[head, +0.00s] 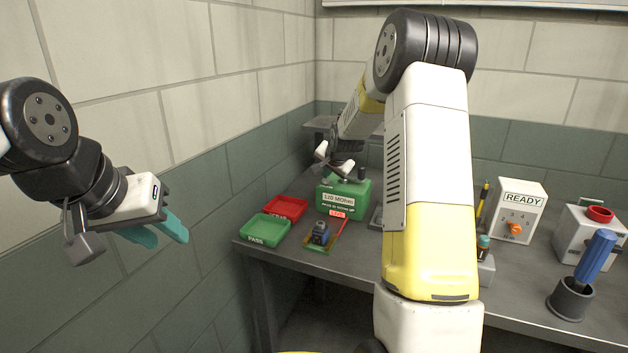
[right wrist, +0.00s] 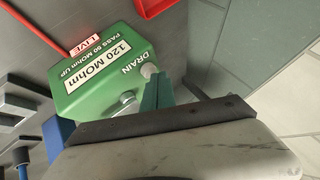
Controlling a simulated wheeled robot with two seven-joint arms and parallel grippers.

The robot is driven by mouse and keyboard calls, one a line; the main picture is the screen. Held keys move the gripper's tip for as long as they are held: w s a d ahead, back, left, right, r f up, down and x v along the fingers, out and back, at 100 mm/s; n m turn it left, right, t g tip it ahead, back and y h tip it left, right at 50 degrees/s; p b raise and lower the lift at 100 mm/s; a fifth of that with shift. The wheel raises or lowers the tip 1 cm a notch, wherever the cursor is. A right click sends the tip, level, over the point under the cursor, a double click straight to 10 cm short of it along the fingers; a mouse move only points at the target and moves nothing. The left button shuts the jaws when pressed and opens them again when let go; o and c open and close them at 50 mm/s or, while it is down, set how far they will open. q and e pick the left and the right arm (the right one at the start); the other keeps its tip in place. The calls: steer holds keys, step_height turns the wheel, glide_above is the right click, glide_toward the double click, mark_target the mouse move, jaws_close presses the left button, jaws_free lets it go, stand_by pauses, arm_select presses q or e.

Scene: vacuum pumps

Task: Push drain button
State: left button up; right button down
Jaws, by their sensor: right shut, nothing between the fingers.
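The green box (head: 340,197) stands on the table and reads "120 MOhm" on its front. In the right wrist view the green box (right wrist: 108,80) carries the word DRAIN beside a pale round button (right wrist: 149,71) on its top edge. My right gripper (right wrist: 157,92) is shut and empty, its teal fingertips right beside the button. I cannot tell whether they touch it. In the head view my right gripper (head: 341,171) is just above the box, its fingertips hard to make out. My left gripper (head: 163,235) is open and empty, left of the table.
A red LIVE tag (head: 339,215) is in front of the box. A green PASS tray (head: 265,229), a red tray (head: 286,207) and a small dark device (head: 320,233) are nearby. A white READY box (head: 517,208) and a blue-handled tool (head: 596,256) stand at right.

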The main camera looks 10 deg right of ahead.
mark_target(327, 181)
steer(key=shift+f, duration=0.25)
steer(key=shift+r, duration=1)
step_height(327, 181, up, 6)
stand_by(0.5)
stand_by(0.4)
